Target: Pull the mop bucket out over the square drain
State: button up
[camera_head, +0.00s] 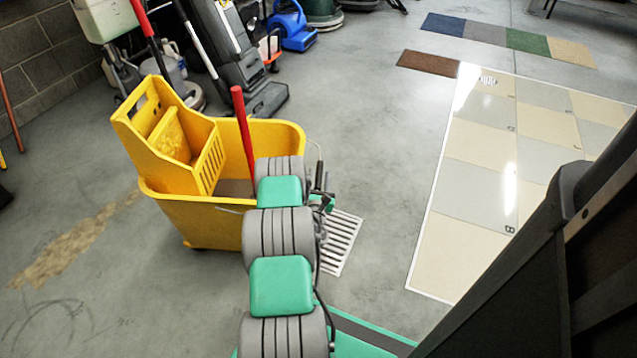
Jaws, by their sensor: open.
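The yellow mop bucket (215,222) with its wringer (178,140) stands upright on the concrete floor, left of centre. A red handle (242,130) rises from inside it. A thin wire handle (316,152) shows at the bucket's right end. The square drain (341,243), a pale slotted grate, lies in the floor to the bucket's right; my arm hides its left part. My gripper (321,184) is open at the bucket's right end, close to the wire handle. Whether it touches the handle or bucket cannot be told.
Cleaning machines (255,85) and a blue blower (292,26) stand behind the bucket. A tiled floor panel (480,195) lies to the right, with a brown mat (428,62) and coloured carpet samples (485,33) beyond. The floor between drain and panel is clear.

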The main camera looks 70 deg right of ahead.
aim_at(317, 188)
jog(key=v, duration=0.6)
jog(key=shift+r, duration=0.15)
jog(key=shift+s+a+p, duration=0.25)
jog(key=shift+a+p, duration=0.05)
jog(key=shift+a, duration=0.4)
